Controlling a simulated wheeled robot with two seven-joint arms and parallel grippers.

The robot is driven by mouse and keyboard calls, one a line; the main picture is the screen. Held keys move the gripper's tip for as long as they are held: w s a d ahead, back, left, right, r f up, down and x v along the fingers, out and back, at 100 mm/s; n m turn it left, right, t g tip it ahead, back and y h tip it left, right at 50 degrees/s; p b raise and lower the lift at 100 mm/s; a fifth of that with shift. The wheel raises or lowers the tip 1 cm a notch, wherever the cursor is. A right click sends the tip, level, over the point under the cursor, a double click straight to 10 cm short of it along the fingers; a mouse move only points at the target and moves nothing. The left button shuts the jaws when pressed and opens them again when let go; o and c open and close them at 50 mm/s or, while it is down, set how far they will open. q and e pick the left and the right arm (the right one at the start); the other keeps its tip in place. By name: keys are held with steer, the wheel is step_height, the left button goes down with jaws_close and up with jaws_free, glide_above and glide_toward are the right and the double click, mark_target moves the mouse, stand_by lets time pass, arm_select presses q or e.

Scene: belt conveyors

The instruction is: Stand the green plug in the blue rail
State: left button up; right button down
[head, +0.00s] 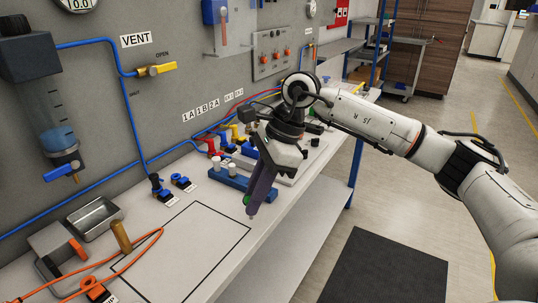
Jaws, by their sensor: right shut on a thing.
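My right gripper (250,211) comes in from the right and points down over the bench. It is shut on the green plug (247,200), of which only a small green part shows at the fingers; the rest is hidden. The blue rail (232,179) lies on the bench just behind and to the left of the gripper. White pegs (231,169) stand in the rail, and its right part is partly hidden by the gripper. I cannot tell the exact gap between plug and rail. My left gripper is not in view.
Blue valve fittings (160,190) stand near the wall. Several coloured fittings (214,148) stand behind the rail.

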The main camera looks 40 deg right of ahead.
steer(key=w+d+m+t+h, duration=0.1)
steer(key=w+d+m+h, duration=0.1)
steer(key=m, duration=0.3)
steer(key=w+d+r+m+h, duration=0.1)
steer(key=w+d+m, duration=0.1)
steer(key=m, duration=0.4)
steer(key=w+d+m+t+h+b, duration=0.1)
steer(key=w+d+m+h, duration=0.1)
steer(key=m, duration=0.4)
steer(key=shift+w+d+r+t+h, duration=0.15)
steer(key=shift+w+d+r, duration=0.1)
steer(key=shift+d, duration=0.4)
steer(key=shift+w+d+r+t+h, duration=0.15)
steer(key=shift+w+d, duration=0.1)
steer(key=shift+d, duration=0.35)
steer(key=shift+f+b, duration=0.55)
steer(key=shift+f, duration=0.6)
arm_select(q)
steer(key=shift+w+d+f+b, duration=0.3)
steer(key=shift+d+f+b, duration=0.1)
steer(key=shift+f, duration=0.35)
arm_select(e)
steer(key=shift+f, duration=0.3)
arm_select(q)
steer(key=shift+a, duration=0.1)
arm_select(e)
steer(key=shift+r, duration=0.1)
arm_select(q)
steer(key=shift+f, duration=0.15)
